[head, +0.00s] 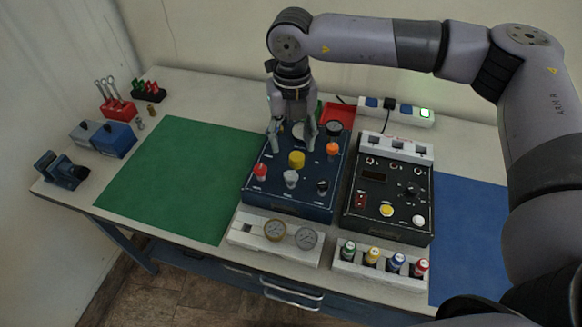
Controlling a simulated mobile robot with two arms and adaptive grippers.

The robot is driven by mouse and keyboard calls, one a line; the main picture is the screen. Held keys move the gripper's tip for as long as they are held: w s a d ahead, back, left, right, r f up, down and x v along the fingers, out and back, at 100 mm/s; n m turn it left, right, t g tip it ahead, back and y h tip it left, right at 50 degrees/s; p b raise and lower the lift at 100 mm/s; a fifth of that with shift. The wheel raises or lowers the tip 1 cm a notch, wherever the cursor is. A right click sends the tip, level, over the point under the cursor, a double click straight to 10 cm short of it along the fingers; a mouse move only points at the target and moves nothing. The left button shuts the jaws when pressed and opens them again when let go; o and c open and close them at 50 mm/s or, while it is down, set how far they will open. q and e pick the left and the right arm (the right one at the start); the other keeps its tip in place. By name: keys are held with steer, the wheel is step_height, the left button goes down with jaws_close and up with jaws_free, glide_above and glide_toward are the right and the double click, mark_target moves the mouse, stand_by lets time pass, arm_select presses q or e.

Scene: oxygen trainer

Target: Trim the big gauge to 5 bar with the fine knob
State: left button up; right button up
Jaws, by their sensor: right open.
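The blue panel (270,196) stands mid-table and carries several knobs. A large yellow knob (296,159) is near its middle, with a red knob (260,171), a grey knob (291,178), a black knob (322,187) and an orange knob (333,148) around it. A pale round face, perhaps the big gauge (300,130), shows partly between my right gripper's fingers; its reading is too small to tell. I cannot tell which knob is the fine one. My right gripper (293,145) points down over the panel's back part, fingers apart and empty. My left gripper is out of view.
A black panel (375,228) stands close on the right. In front are a white holder with two small gauges (275,229) and a rack of coloured bottles (380,273). A red tray (338,114) and power strip (400,112) lie behind. The green mat (178,180) is clear.

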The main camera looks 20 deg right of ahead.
mark_target(291, 176)
step_height(291, 176, down, 4)
steer(key=shift+w+p, duration=0.1)
steer(key=shift+p, duration=0.4)
step_height(291, 176, down, 7)
steer(key=shift+w+f+p, duration=0.1)
steer(key=shift+p, duration=0.85)
steer(key=shift+f, duration=0.45)
steer(key=c, duration=1.2)
steer(key=shift+o, duration=0.2)
steer(key=shift+f+n+b, duration=0.3)
steer(key=shift+n+b, duration=0.4)
steer(key=shift+b, duration=0.55)
steer(key=shift+r, duration=0.1)
steer(key=shift+r+n+b, duration=0.2)
steer(key=shift+n+b, duration=0.15)
steer(key=shift+n, duration=0.05)
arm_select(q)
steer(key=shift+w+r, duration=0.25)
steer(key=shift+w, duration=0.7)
